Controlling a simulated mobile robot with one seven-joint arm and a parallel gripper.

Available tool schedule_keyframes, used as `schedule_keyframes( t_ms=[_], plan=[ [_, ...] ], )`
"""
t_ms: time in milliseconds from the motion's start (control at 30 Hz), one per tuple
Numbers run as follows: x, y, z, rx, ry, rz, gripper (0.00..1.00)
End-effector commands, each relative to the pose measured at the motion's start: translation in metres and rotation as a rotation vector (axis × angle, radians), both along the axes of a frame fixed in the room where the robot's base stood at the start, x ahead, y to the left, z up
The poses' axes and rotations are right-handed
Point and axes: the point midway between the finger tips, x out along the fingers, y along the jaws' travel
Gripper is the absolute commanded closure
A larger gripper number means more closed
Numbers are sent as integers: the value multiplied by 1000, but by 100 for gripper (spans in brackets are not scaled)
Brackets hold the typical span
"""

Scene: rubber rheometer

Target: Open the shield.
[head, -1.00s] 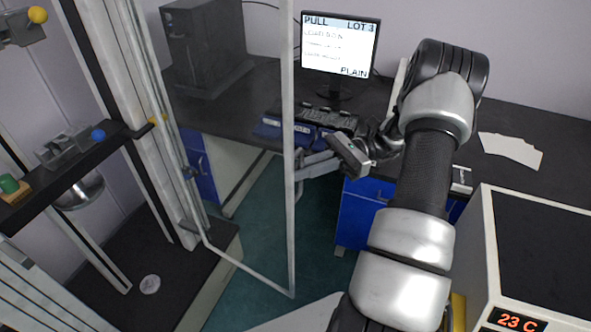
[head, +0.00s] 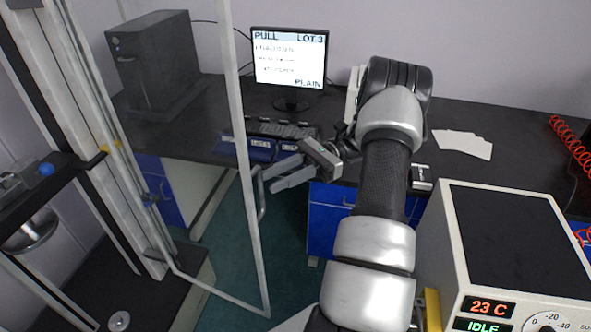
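The shield (head: 232,120) is a clear panel in a thin grey frame. It stands swung out from the test machine's column (head: 85,125), with its free edge toward the room and a gap between that edge and the machine. A grey bar handle (head: 262,198) sits on the free edge. My gripper (head: 268,179) is just right of the handle, its two grey fingers pointing left toward it. The fingers look parted, with nothing seen between them. Whether a fingertip touches the handle or frame I cannot tell.
A dark bench with a monitor (head: 290,60), a computer tower (head: 155,62), a keyboard and blue LOT boxes (head: 262,146) stands behind. A cream instrument (head: 505,250) reading 23 C is close on the right. Green floor is free below the shield.

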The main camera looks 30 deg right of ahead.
Motion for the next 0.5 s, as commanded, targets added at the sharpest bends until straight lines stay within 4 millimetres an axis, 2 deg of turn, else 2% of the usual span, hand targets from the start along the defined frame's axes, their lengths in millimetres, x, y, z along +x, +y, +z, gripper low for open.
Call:
schedule_keyframes(
  t_ms=[33,200,500],
  plan=[
    [1,-13,-3,-1,-2,-3,72],
    [2,-54,0,3,-5,-7,72],
    [4,-78,0,3,-2,0,72]
  ],
)
